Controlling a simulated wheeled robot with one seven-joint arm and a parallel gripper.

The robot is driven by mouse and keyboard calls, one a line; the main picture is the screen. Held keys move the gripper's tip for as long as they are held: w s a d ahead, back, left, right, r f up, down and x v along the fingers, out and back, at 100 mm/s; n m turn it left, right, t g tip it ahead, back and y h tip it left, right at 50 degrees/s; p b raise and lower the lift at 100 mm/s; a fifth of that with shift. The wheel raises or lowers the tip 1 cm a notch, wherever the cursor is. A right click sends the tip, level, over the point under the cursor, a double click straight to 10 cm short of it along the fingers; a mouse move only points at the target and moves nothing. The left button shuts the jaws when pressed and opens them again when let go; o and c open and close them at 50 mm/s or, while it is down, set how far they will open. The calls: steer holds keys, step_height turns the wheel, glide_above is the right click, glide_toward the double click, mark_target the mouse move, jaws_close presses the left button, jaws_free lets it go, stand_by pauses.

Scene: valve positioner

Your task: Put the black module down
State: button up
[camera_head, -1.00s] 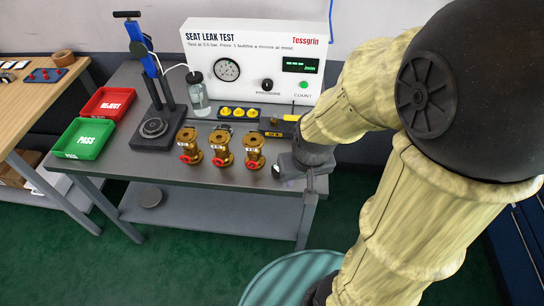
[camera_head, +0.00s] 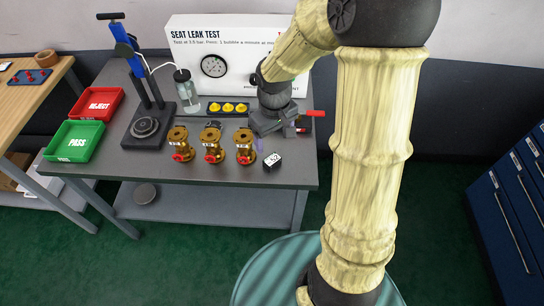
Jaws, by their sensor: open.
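The black module (camera_head: 273,160) is a small dark block with a white-marked face. It rests on the grey bench top near its front right edge, just right of the row of brass valves (camera_head: 212,142). My gripper (camera_head: 263,138) is open and empty, above and behind the module and apart from it. The wrist hides part of the bench behind it, and the fingertips are small and hard to make out.
A black tray of yellow parts (camera_head: 228,108) lies behind the valves. The seat leak test panel (camera_head: 200,45) stands at the back. A red handle (camera_head: 314,113) shows right of the gripper. A green PASS tray (camera_head: 77,142) and red REJECT tray (camera_head: 98,104) are left.

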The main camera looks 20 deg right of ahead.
steer(key=n+p, duration=0.1)
glide_above(272, 159)
steer(key=shift+a+r+g, duration=0.1)
steer(key=shift+r+g, duration=0.2)
steer(key=shift+r, duration=0.05)
step_height(272, 159, down, 12)
steer(key=shift+f, duration=0.15)
stand_by(0.4)
steer(key=shift+f, duration=2.6)
